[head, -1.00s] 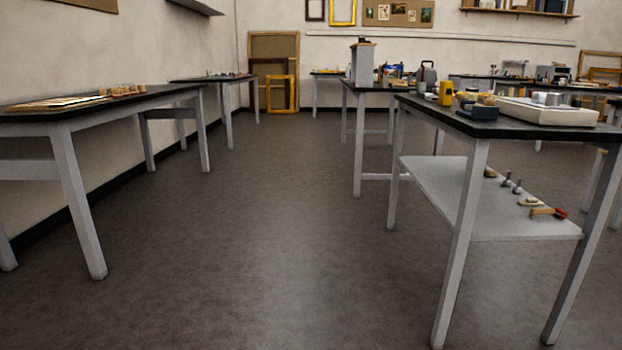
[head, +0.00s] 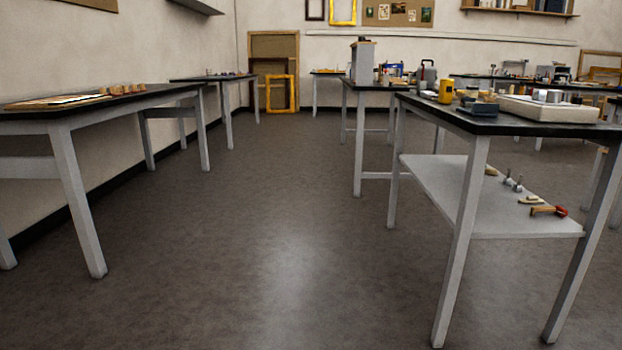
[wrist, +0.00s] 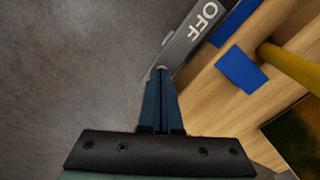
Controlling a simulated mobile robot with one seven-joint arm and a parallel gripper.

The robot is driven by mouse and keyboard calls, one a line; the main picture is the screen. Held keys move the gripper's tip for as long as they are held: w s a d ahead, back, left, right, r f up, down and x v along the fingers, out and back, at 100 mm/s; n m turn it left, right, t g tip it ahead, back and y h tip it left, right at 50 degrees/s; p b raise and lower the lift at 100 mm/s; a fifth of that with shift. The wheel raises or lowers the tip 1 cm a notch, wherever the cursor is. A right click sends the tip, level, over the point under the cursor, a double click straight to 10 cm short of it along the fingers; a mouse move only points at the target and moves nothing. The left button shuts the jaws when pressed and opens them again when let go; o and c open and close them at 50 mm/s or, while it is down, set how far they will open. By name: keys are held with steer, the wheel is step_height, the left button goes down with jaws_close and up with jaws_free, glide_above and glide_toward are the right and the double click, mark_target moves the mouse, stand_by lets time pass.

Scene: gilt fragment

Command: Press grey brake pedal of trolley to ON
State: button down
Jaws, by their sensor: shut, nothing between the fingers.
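The grey brake pedal (wrist: 185,48) shows in the wrist view as a slanted bar beside the trolley's wooden deck (wrist: 200,98). White letters OFF are on its upper part; no ON marking is visible. My gripper (wrist: 160,75) is shut and empty, its dark blue fingers together. In the picture the fingertips overlap the pedal's lower end; whether they touch it I cannot tell. The trolley and my gripper are not seen in the head view.
Blue pads (wrist: 240,69) and a yellow bar (wrist: 292,66) are on the deck, right of my fingers. Grey floor is bare to the left. In the head view, a bench (head: 560,130) stands right, another table (head: 150,97) left, with open floor between.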

steer(key=shift+f, duration=0.1)
step_height(320, 180, up, 7)
steer(key=p, duration=0.8)
stand_by(0.4)
